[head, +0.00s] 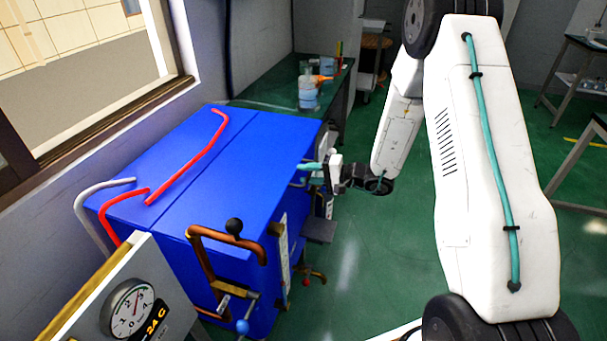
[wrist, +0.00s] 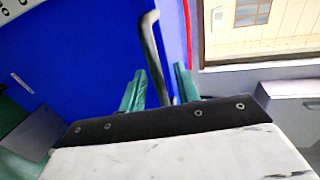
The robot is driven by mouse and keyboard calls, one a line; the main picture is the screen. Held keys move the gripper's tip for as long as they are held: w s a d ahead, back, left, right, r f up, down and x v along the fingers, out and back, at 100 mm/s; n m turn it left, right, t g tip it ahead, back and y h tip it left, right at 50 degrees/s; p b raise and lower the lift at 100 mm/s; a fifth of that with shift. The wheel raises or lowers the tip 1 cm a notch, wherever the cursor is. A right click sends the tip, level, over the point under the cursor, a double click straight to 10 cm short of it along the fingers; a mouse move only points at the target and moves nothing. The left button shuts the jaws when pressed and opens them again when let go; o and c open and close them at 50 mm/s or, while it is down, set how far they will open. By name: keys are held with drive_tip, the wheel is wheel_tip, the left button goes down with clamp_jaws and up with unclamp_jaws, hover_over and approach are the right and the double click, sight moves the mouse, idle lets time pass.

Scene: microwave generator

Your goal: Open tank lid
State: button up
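The blue tank (head: 245,165) stands left of centre in the head view, with a seam across its flat top. The lid appears closed; its exact edges are hard to tell. My gripper (head: 308,166) is at the tank's right side, near the top edge. In the wrist view, a dark bent handle (wrist: 152,45) stands out from the blue surface (wrist: 85,60). My gripper's two green fingers (wrist: 162,88) are apart, one on each side of the handle. A gap shows by the left finger. Contact at the right finger is unclear.
Red pipes (head: 190,160) lie on the tank's top. Brown pipework with a black knob (head: 234,227) and a gauge (head: 131,308) are at the front. A bench with bottles (head: 308,92) stands behind. Green floor (head: 375,240) right of the tank is mostly clear.

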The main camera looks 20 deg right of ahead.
drive_tip(key=shift+w+a+f, duration=0.15)
drive_tip(key=shift+w+a, duration=0.25)
drive_tip(key=shift+a, duration=0.15)
clamp_jaws()
drive_tip(key=shift+s, duration=0.1)
